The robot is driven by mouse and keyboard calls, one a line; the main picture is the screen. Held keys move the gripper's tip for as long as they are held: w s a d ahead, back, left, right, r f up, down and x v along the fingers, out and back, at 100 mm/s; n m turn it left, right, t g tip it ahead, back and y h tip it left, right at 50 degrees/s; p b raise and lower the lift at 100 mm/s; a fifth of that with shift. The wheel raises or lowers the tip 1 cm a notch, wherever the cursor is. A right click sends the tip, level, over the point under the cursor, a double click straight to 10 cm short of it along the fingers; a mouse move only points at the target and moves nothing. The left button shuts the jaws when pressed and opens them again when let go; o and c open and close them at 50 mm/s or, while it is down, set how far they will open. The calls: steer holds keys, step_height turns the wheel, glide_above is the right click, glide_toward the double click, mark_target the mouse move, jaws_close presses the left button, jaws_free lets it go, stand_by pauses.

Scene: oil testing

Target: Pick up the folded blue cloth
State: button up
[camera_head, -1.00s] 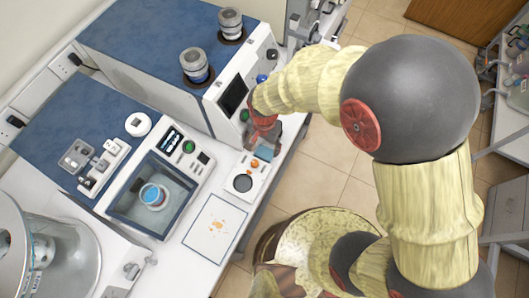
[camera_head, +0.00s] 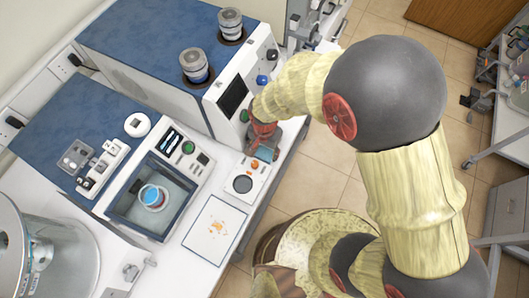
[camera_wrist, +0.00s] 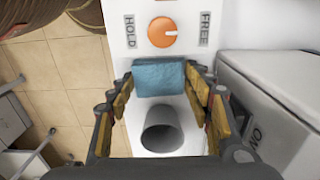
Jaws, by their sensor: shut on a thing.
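The folded blue cloth (camera_wrist: 158,78) is a small light blue block. In the wrist view it sits between the fingertips of my gripper (camera_wrist: 160,82), which is shut on it from both sides. In the head view the cloth (camera_head: 263,153) shows just below my gripper (camera_head: 264,143), near the right edge of the white bench. Whether the cloth still touches the surface beneath it, I cannot tell.
A white panel with an orange HOLD/FREE knob (camera_wrist: 163,32) and a grey round opening (camera_wrist: 160,135) lies close around the cloth. A boxy instrument (camera_head: 232,98) stands beside my gripper. A bath holding a blue-topped jar (camera_head: 152,196) is to the left.

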steer(key=shift+r, duration=0.1)
steer(key=shift+r, duration=0.65)
steer(key=s+d+r+p, duration=0.2)
steer(key=s+d+r, duration=0.6)
steer(key=d+r, duration=0.3)
steer(key=shift+s+r, duration=0.25)
steer(key=shift+s, duration=0.15)
steer(key=shift+o, duration=1.3)
steer(key=c, duration=0.5)
